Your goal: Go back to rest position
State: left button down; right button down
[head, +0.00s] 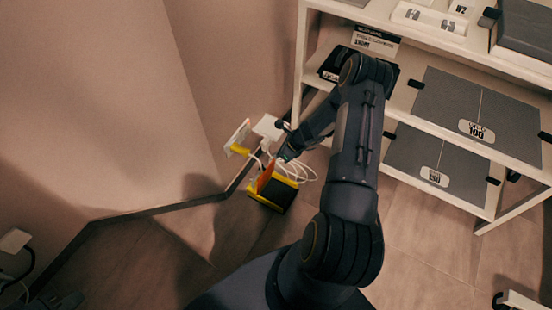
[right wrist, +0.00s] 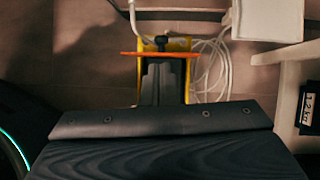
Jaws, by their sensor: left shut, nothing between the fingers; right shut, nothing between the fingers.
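My right arm (head: 348,140) rises from the bottom of the head view, bends at the shelf and folds back left and down. Its gripper (head: 284,156) is small and dark, close above the yellow-and-black object on the floor (head: 273,192) in this view. It looks shut and empty; whether it touches anything there cannot be told. In the right wrist view, my dark wrist link fills the lower part, with the yellow object (right wrist: 178,46) beyond it. My left gripper cannot be made out in the head view.
A white shelf (head: 300,60) with grey boxes (head: 478,110) stands at the right, close to my elbow. An orange plate (head: 264,178), white cables (head: 300,172) and a white box (head: 268,127) are near the gripper. A wall borders the left. Floor at lower right is mostly clear.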

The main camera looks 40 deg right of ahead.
jog(key=r, duration=0.3)
jog(key=shift+s+d+p, duration=0.15)
jog(key=shift+d+p, duration=0.05)
jog(key=shift+p, duration=0.1)
jog(key=s+a+r+n+y, duration=0.1)
jog(key=a+r+n, duration=0.35)
jog(key=r, duration=0.55)
jog(key=s+a+r+n, duration=0.1)
jog(key=a+r+n, duration=0.3)
jog(key=r, duration=0.6)
jog(key=s+a+r+n+y, duration=0.1)
jog(key=a+r+n, duration=0.2)
jog(key=r+n, duration=0.45)
jog(key=s+a+r+n, duration=0.5)
jog(key=s+r, duration=0.5)
jog(key=s+a+n+h, duration=0.25)
jog(key=s+n, duration=0.55)
jog(key=s, duration=0.4)
notch_tip(320, 180, up, 25)
jog(key=p, duration=2.5)
jog(key=shift+w+r+y+p, duration=0.15)
jog(key=shift+w+y+p, duration=0.2)
jog(key=shift+y, duration=0.1)
